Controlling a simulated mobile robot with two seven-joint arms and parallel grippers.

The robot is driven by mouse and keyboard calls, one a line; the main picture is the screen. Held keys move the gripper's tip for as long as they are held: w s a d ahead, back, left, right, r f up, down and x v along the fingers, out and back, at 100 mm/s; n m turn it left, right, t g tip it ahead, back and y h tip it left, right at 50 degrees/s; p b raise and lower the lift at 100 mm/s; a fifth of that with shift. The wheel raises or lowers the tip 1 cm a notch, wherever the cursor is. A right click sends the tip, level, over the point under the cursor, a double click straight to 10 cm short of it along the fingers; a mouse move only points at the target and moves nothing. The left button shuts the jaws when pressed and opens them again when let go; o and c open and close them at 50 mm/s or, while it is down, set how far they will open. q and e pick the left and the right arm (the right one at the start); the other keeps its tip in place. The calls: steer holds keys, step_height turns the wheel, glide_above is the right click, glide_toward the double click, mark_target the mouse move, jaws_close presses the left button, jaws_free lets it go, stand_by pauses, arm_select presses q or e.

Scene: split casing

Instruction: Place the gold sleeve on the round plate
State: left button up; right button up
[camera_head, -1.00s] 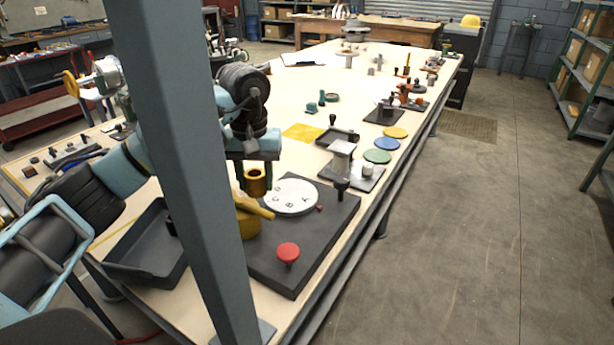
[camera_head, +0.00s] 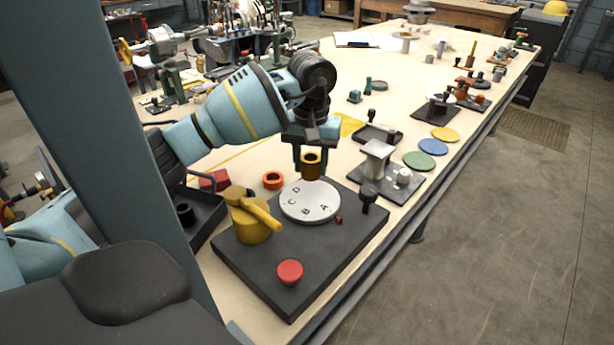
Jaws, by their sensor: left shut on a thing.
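The gold sleeve (camera_head: 311,167) is a short hollow cylinder, held upright between the fingers of my left gripper (camera_head: 310,160). My left gripper is shut on it, over the far edge of the round plate. The round plate (camera_head: 318,207) is a pale disc marked with letters; A, B, C and D show. It lies on a dark square base (camera_head: 299,253). The sleeve appears to be just above the plate's far rim; whether it touches cannot be told. My right gripper is not in view.
On the base are a yellow fixture with a lever (camera_head: 251,225), a red button (camera_head: 289,270) and a dark knob (camera_head: 368,196). An orange ring (camera_head: 272,180) and a dark tray (camera_head: 203,222) lie left. Green (camera_head: 419,161), blue (camera_head: 433,146) and yellow (camera_head: 445,134) discs lie right.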

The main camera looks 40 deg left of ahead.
mark_target(310, 199)
arm_select(q)
steer(key=shift+w+f, duration=0.1)
steer(key=shift+f, duration=3.2)
steer(key=shift+f, duration=0.15)
steer(key=shift+f, duration=0.15)
steer(key=o, duration=1.1)
steer(key=r, duration=1.2)
steer(key=shift+a+r, duration=0.1)
steer(key=shift+a, duration=0.15)
